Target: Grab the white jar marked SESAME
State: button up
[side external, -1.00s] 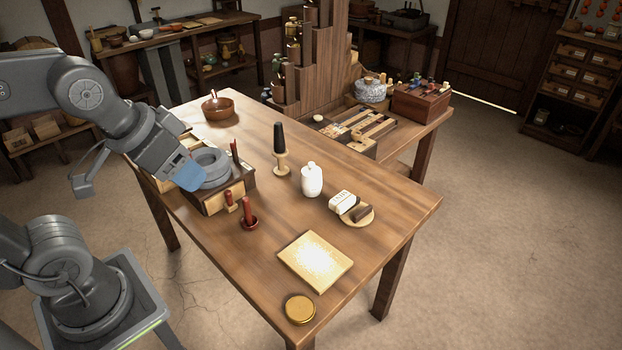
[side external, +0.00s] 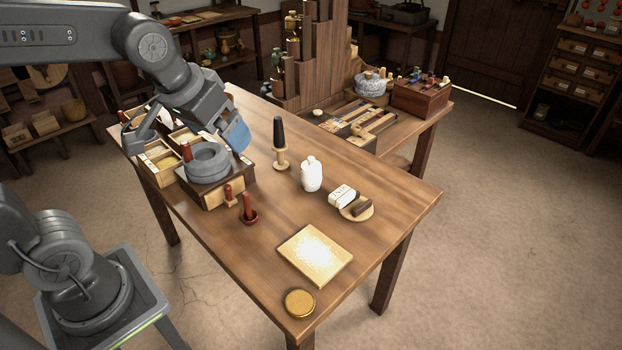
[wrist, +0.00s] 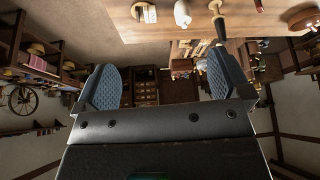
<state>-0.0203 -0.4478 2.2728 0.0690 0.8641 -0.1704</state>
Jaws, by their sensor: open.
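A white lidded jar (side external: 311,174) stands upright on the wooden table, right of the black-topped wooden stand. Its marking is too small to read. It also shows at the top edge of the wrist view, partly cut off (wrist: 182,12). My gripper (side external: 188,136) is open and empty, above the back left of the table by the grey millstone, well left of the jar and apart from it. In the wrist view its two blue-padded fingers (wrist: 164,82) are spread wide with nothing between them.
The grey millstone (side external: 208,164) sits on a wooden box. The stand (side external: 281,153) with a black top is between gripper and jar. A white block (side external: 342,196), a red-handled stamp (side external: 248,211), a pale board (side external: 315,256) and a gold lid (side external: 299,303) lie around the jar.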

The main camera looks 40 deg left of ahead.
jog(key=w+a+f+n, duration=0.2)
jog(key=w+a, duration=0.1)
jog(key=w, duration=0.8)
jog(key=n+g+y, duration=0.2)
jog(key=n, duration=0.2)
send_over(311, 162)
jog(key=s+d, duration=0.3)
jog(key=s, duration=0.1)
notch_tip(311, 162, down, 15)
jog(key=x, duration=1)
jog(key=shift+w+a+f, duration=0.15)
jog(key=shift+w+a, duration=0.05)
jog(key=shift+w, duration=0.1)
jog(key=shift+d+x, duration=0.15)
jog(key=shift+x, duration=1.25)
jog(key=shift+d+x, duration=0.1)
jog(key=shift+x, duration=1.3)
jog(key=shift+s+f, duration=0.15)
jog(key=shift+c, duration=0.3)
jog(key=c, duration=1)
jog(key=shift+c, duration=0.6)
